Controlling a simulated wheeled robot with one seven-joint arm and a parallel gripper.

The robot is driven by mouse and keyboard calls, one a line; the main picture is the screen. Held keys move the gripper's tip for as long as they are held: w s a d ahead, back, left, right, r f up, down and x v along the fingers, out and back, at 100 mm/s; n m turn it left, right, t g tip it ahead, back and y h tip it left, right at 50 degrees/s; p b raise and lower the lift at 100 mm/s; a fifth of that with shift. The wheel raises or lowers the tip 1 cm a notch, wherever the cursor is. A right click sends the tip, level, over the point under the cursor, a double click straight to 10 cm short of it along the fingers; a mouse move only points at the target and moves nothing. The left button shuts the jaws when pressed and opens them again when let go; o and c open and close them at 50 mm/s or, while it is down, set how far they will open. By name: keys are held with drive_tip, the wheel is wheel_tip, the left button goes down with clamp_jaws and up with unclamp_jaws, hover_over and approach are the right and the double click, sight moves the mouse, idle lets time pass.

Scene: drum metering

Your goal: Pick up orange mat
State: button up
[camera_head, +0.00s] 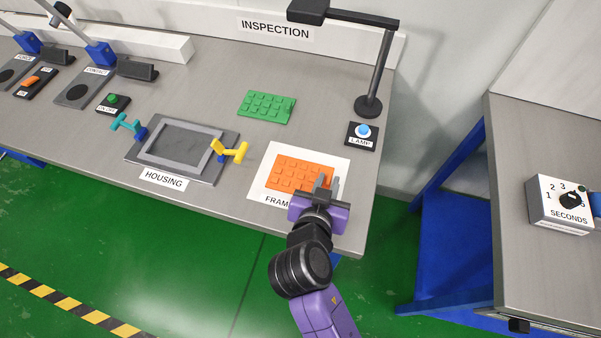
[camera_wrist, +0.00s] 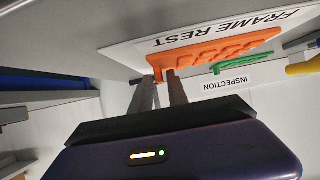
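The orange mat (camera_head: 295,172), a flat piece with raised blocks, lies on the white FRAME REST sheet (camera_head: 261,183) at the bench's front right. My gripper (camera_head: 328,183) is at the mat's right front corner. Its two fingers stand apart with a gap between them. In the wrist view, the fingertips (camera_wrist: 160,82) point at the near edge of the mat (camera_wrist: 215,52). A small part of the mat's edge shows between the tips. I cannot tell whether the fingers touch it. My gripper hides part of the sheet's label.
A green mat (camera_head: 266,105) lies behind. The grey housing (camera_head: 181,150), with a yellow clamp (camera_head: 231,151) and a teal clamp (camera_head: 126,123), is to the left. A lamp post (camera_head: 376,75) and LAMP button (camera_head: 362,132) stand behind right. A SECONDS dial box (camera_head: 561,205) sits on the right-hand table.

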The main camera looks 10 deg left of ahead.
drive_tip(key=shift+w, duration=0.1)
drive_tip(key=shift+c, duration=0.2)
clamp_jaws()
idle(1.2)
